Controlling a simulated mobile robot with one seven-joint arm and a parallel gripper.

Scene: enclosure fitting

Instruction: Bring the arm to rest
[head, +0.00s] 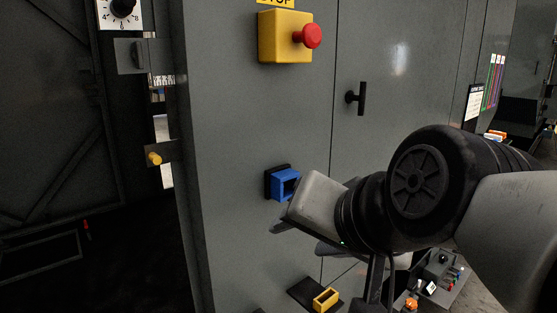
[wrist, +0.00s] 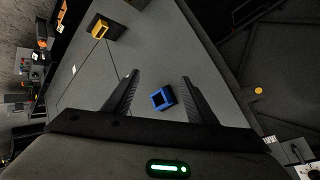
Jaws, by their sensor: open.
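My gripper (head: 300,238) is in front of the grey cabinet (head: 240,120). In the wrist view its two dark fingers (wrist: 162,82) are spread apart with nothing gripped. A blue square socket-like piece (head: 285,184) sits on a black plate on the cabinet face, just above and left of the fingers in the head view. In the wrist view the blue piece (wrist: 162,99) appears between the fingers, with a gap on each side; how far beyond the fingers it lies I cannot tell. My wrist hides part of the cabinet face.
A yellow box with a red stop button (head: 307,36) and a black handle (head: 361,97) stick out above. A yellow square piece (head: 325,299) on a black plate sits below. A yellow knob (head: 154,159) is at the left opening. A cluttered tray (head: 438,270) stands lower right.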

